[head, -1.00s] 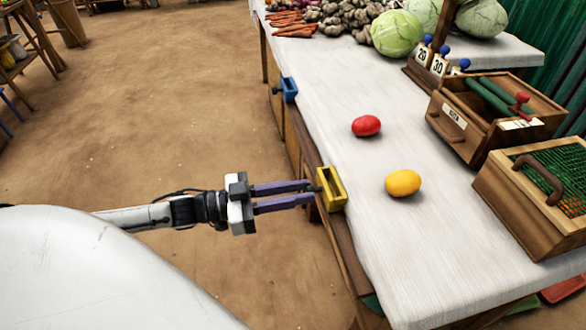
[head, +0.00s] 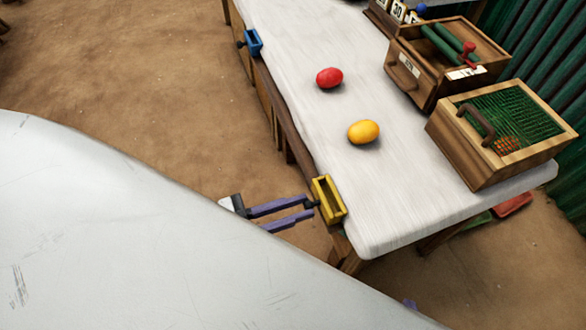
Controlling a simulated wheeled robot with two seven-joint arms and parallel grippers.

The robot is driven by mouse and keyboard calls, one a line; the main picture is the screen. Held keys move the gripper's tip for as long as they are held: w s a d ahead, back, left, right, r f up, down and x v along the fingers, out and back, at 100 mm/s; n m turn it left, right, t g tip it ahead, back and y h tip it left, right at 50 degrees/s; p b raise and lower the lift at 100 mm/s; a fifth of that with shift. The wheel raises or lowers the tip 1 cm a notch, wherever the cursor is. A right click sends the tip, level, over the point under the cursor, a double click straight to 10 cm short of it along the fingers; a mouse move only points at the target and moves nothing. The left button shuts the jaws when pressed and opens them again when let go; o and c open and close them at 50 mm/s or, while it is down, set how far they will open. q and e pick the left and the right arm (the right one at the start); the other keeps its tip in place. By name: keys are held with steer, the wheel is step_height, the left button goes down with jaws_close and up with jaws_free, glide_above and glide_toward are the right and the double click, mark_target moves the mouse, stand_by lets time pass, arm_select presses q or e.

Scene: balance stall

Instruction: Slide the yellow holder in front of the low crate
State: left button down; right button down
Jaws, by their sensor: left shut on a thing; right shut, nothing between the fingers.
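The yellow holder (head: 328,200) is a small open-topped box at the table's front edge, near its near corner. My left gripper (head: 308,205) is shut on the holder's small dark knob, with its purple fingers on either side. My pale body hides most of that arm. A wooden crate with a green mesh top (head: 455,158) stands across the table from the holder, and looks like the low crate. Only a small purple tip of my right gripper (head: 410,303) shows past my body, below the table corner, clear of the holder.
A red fruit (head: 329,78) and a yellow fruit (head: 363,131) lie on the white tabletop (head: 400,205). A labelled wooden box (head: 405,72) with green rods stands beyond the mesh crate. A blue holder (head: 253,41) sits farther along the front edge. The cloth between yellow holder and mesh crate is clear.

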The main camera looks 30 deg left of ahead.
arm_select(q)
steer(key=shift+s+d, duration=0.25)
steer(key=shift+s, duration=0.05)
steer(key=c, duration=1.6)
jaws_free()
steer(key=v, duration=1)
steer(key=shift+a, duration=0.2)
